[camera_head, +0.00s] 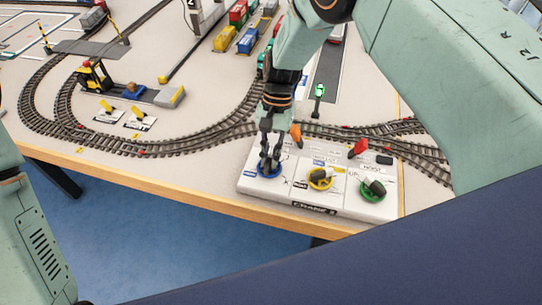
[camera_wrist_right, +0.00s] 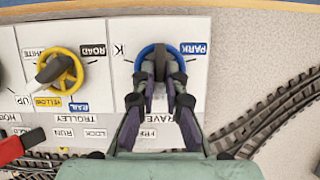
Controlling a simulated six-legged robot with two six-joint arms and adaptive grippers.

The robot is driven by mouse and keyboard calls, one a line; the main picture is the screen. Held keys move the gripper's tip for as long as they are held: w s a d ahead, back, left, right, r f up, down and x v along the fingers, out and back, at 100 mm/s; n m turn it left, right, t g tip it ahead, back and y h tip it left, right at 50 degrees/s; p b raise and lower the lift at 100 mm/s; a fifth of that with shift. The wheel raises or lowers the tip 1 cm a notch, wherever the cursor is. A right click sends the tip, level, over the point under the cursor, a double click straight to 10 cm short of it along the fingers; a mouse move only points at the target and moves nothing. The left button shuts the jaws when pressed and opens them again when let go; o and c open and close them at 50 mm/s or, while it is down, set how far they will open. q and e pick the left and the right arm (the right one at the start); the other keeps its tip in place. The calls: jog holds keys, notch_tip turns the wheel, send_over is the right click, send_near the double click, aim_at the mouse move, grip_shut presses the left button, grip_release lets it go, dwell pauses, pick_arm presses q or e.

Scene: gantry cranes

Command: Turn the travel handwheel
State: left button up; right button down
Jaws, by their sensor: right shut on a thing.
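The travel handwheel is a blue ring with a dark grip bar across it (camera_head: 270,174), at the left end of the white control box (camera_head: 330,203). It also shows in the right wrist view (camera_wrist_right: 140,60), next to a PARK label and a partly covered word. My right gripper (camera_head: 269,158) comes down on it from above. In the right wrist view, its two fingers (camera_wrist_right: 161,84) are closed around the dark grip bar, one on each side. The fingers hide part of the wheel. My left gripper is out of view; only a part of my left arm shows.
A yellow handwheel (camera_head: 320,179) and a green handwheel (camera_head: 372,190) sit to the right on the box. Orange (camera_head: 296,133) and red (camera_head: 358,148) levers stand behind. Model rails (camera_head: 200,140) run close behind the box; the wooden table edge (camera_head: 150,184) is in front.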

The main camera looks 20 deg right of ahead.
jog(key=n, duration=0.1)
jog(key=n+h, duration=0.1)
jog(key=n, duration=0.1)
jog(key=shift+w+a+n, duration=0.15)
jog(key=shift+n, duration=0.15)
jog(key=shift+a+r+n+g+h+b, duration=0.15)
jog(key=shift+n+h, duration=0.25)
jog(key=shift+n, duration=0.45)
jog(key=shift+d+f+n+g+h+b, duration=0.15)
jog(key=shift+n+h, duration=0.25)
jog(key=shift+n, duration=0.45)
jog(key=shift+a+r, duration=0.1)
jog(key=c, duration=1.4)
grip_release()
jog(key=v, duration=1.2)
jog(key=shift+a, duration=0.15)
